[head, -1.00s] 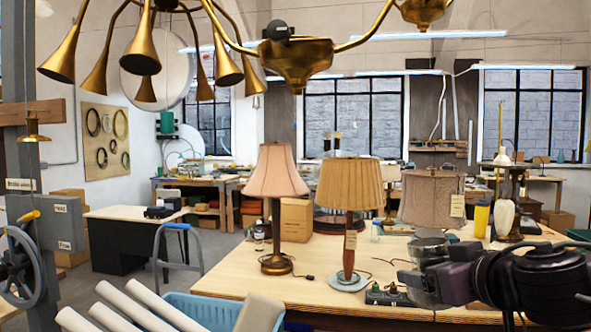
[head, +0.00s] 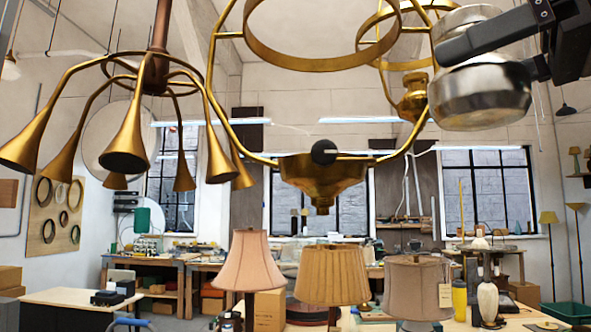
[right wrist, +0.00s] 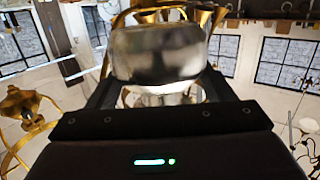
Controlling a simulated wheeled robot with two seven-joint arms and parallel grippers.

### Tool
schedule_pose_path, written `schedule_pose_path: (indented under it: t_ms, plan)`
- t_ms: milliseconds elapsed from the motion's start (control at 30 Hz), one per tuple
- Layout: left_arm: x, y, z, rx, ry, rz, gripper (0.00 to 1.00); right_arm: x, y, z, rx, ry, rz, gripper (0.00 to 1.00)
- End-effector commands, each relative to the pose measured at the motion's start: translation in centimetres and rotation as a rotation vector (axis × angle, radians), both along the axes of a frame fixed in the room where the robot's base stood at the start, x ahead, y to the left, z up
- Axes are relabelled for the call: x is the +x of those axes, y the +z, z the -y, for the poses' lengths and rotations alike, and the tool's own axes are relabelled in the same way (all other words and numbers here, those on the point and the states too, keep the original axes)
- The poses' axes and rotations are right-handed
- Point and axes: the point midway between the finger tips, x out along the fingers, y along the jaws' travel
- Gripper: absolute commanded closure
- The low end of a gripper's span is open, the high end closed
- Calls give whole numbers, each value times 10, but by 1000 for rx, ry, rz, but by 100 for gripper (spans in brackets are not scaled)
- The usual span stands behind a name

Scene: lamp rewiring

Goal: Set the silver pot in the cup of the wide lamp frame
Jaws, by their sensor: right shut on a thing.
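The silver pot (head: 480,95) is round-bodied with a narrow neck and a flared upper part. My right gripper (head: 488,52) comes in from the upper right and is shut on its neck, holding it in the air. The pot also fills the upper middle of the right wrist view (right wrist: 157,52). The wide lamp frame is a hanging brass frame with a ring (head: 323,62), curved side arms and a cup (head: 322,172) at its bottom. The pot is right of and above this cup, apart from it in the picture. My left gripper is not in view.
A dark ball (head: 324,151) shows at the cup's rim. A smaller brass frame (head: 413,100) hangs behind, near the pot. A brass horn chandelier (head: 128,140) hangs at left. Shaded lamps, including a pink one (head: 247,262), stand below on the table.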

Motion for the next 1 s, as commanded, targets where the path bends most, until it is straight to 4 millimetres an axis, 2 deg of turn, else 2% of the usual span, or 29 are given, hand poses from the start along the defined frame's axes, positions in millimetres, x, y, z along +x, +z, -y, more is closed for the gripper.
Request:
schedule_pose_path:
  t_ms: [67,267,600,933,1000]
  plan:
    - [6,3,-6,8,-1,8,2,2,3,-7,1,7,-3,61]
    - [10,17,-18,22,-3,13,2,31,4,-47,0,11,-5,61]
    - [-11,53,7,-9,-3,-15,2,81,7,-116,-1,6,-2,61]
    - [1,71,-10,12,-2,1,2,102,5,-144,0,5,-1,61]
    - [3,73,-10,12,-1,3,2,104,-5,-143,1,2,2,61]
